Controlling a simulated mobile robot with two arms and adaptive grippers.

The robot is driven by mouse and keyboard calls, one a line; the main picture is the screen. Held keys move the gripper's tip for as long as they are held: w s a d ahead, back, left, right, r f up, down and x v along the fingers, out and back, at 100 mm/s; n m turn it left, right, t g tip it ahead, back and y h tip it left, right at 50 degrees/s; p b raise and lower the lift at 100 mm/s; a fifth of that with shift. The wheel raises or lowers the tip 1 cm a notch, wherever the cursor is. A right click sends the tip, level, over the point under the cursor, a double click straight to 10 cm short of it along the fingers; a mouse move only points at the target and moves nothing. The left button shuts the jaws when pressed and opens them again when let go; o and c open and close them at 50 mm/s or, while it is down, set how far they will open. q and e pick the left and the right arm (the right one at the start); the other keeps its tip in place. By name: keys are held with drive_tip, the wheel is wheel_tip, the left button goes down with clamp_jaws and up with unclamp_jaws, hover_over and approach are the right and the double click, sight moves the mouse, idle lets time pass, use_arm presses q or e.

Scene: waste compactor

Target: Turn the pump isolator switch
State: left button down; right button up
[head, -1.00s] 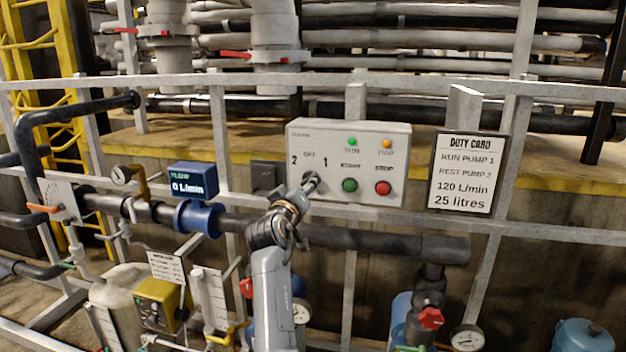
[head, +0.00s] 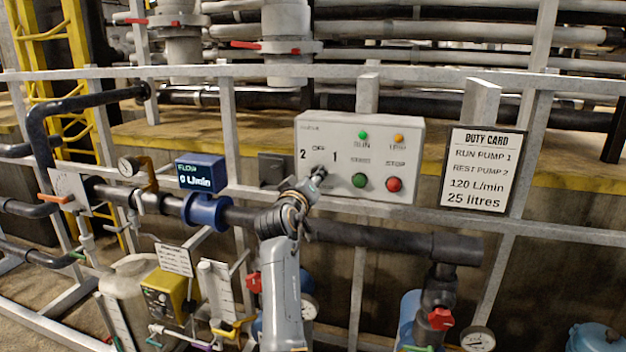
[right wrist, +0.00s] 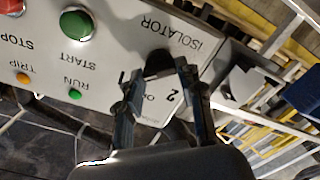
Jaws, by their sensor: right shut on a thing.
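The pump isolator switch is a dark knob (right wrist: 158,62) on a light grey control panel (head: 407,152), under the marks 2, OFF and 1. In the right wrist view the panel appears upside down, with the word ISOLATOR beside the knob. My right gripper (head: 319,173) reaches up to the panel's lower left and largely hides the knob in the head view. In the right wrist view its two fingers (right wrist: 156,74) are shut on the knob, one on each side. I cannot tell exactly which mark the knob points to. My left gripper is not in view.
Green START (head: 360,180) and red STOP (head: 393,184) buttons are close right of the gripper. The green RUN lamp (head: 363,135) is above. A flow display (head: 200,173) and dark box (head: 275,168) are left. The duty card (head: 479,169) says run pump 1, rest pump 2.

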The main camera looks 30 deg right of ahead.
drive_tip(key=shift+r+n+p, duration=0.1)
drive_tip(key=shift+n+p, duration=3.85)
drive_tip(key=shift+n, duration=0.85)
drive_tip(key=o, duration=0.9)
drive_tip(key=shift+d, duration=0.1)
drive_tip(key=shift+o, duration=1.3)
drive_tip(key=shift+d, duration=0.1)
